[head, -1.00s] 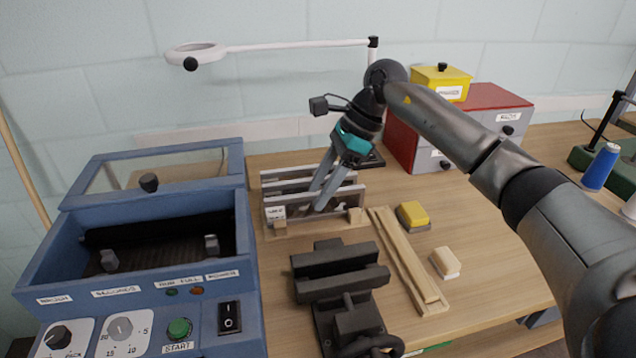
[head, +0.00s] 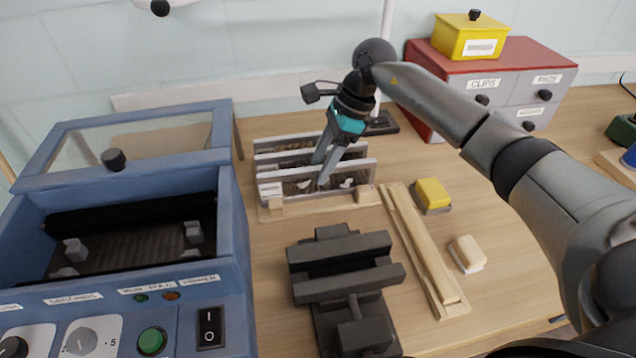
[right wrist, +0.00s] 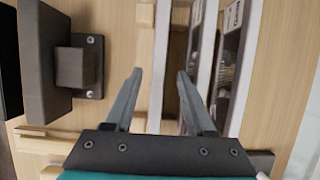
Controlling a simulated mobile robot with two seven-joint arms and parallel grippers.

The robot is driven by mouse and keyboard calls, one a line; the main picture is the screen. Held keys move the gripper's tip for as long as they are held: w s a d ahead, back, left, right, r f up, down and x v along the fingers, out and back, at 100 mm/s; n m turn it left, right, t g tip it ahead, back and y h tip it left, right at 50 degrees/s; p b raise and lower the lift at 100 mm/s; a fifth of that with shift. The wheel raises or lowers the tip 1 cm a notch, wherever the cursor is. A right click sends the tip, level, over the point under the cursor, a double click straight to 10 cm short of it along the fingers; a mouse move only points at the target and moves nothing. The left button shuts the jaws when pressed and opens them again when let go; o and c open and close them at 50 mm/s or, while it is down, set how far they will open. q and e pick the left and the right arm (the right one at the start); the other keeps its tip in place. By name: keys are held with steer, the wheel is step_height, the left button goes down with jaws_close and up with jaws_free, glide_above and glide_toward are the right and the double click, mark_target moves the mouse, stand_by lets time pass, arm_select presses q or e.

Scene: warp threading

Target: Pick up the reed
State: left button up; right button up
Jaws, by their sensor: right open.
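Several reeds (head: 276,173), flat frames with pale grey bars and dark mesh between, stand on edge in a wooden rack (head: 330,203) at the middle of the bench. My right gripper (head: 320,172) points down at the rack, with its fingers apart and empty. In the right wrist view, one reed's pale bar (right wrist: 159,65) shows between the open fingers of the right gripper (right wrist: 160,85), and more reeds (right wrist: 237,60) stand to the right. I cannot tell how far the fingertips are above the bar. My left gripper is not in view.
A blue machine (head: 238,270) with an open lid stands left of the rack. A dark vise (head: 345,270) is in front. A wooden strip (head: 425,245), yellow block (head: 432,194) and pale brush (head: 467,252) lie to the right. A red-topped drawer cabinet (head: 520,62) stands behind.

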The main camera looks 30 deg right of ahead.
mark_target(305, 198)
steer(key=shift+x, duration=3.2)
steer(key=shift+s+d+r, duration=0.1)
steer(key=shift+d, duration=0.05)
jaws_close()
